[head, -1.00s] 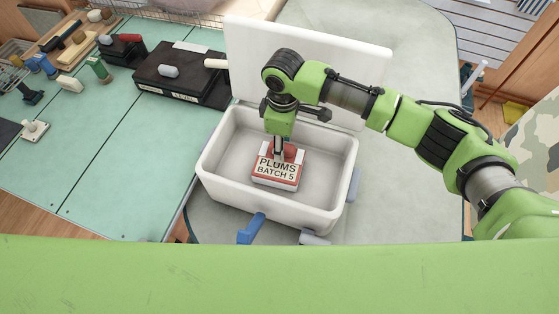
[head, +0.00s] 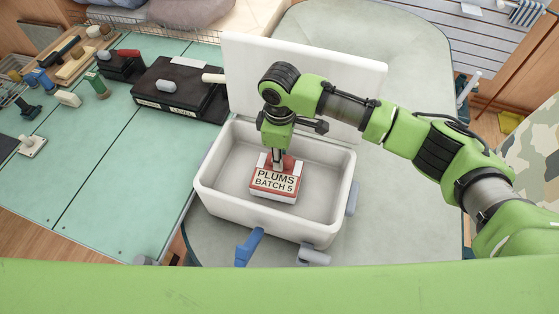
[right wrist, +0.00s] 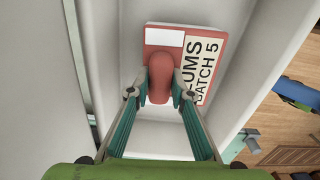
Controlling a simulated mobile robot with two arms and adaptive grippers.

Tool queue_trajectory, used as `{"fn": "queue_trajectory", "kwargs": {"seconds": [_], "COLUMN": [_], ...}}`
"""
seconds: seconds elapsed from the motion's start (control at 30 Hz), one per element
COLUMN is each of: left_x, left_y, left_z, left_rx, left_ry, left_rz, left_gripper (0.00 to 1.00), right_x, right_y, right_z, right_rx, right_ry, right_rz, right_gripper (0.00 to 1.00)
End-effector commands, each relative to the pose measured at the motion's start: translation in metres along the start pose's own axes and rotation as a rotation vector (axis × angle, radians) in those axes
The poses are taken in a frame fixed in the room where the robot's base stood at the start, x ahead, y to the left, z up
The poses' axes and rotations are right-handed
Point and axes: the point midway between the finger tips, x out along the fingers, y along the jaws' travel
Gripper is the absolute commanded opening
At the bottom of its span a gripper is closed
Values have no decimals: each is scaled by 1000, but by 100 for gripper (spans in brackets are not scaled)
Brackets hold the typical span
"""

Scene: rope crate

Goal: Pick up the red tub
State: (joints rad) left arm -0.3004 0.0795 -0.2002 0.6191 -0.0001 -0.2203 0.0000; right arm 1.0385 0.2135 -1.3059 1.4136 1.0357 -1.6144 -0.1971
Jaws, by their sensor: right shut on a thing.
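The red tub (head: 274,183) has a white label reading PLUMS BATCH 5 and a rounded red knob on its lid. It is inside the white crate (head: 200,190), near the middle. It also shows in the right wrist view (right wrist: 157,58). My right gripper (head: 277,168) reaches down into the crate from above. In the right wrist view its two fingers (right wrist: 160,90) are shut on the tub's red knob, one on each side. I cannot tell whether the tub's underside touches the crate floor. My left gripper is not in view.
The crate's white lid (head: 245,70) stands open behind it. Blue (head: 249,247) and grey (head: 313,256) latches stick out at its front. A green workbench (head: 110,160) at the left holds a black box (head: 180,88) and several tools. The grey surface right of the crate is clear.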

Motion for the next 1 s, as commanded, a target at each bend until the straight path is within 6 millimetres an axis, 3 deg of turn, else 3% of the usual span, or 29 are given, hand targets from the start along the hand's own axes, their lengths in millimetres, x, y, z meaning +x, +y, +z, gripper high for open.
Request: {"fn": "queue_trajectory", "kwargs": {"seconds": [0.13,0.4,0.7,1.0], "left_x": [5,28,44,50], "left_y": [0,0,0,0], "left_z": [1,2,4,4], "left_rx": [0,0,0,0], "left_ry": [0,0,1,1], "left_rz": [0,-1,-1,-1], "left_gripper": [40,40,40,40], "right_x": [-22,-79,-105,-118], "right_y": [0,-24,-52,-64], "right_z": [-2,-48,-99,-122], "right_rx": [-1,-5,-2,-1], "right_ry": [5,7,4,2], "right_rz": [3,4,0,1], "right_gripper": [0,0,0,0]}}
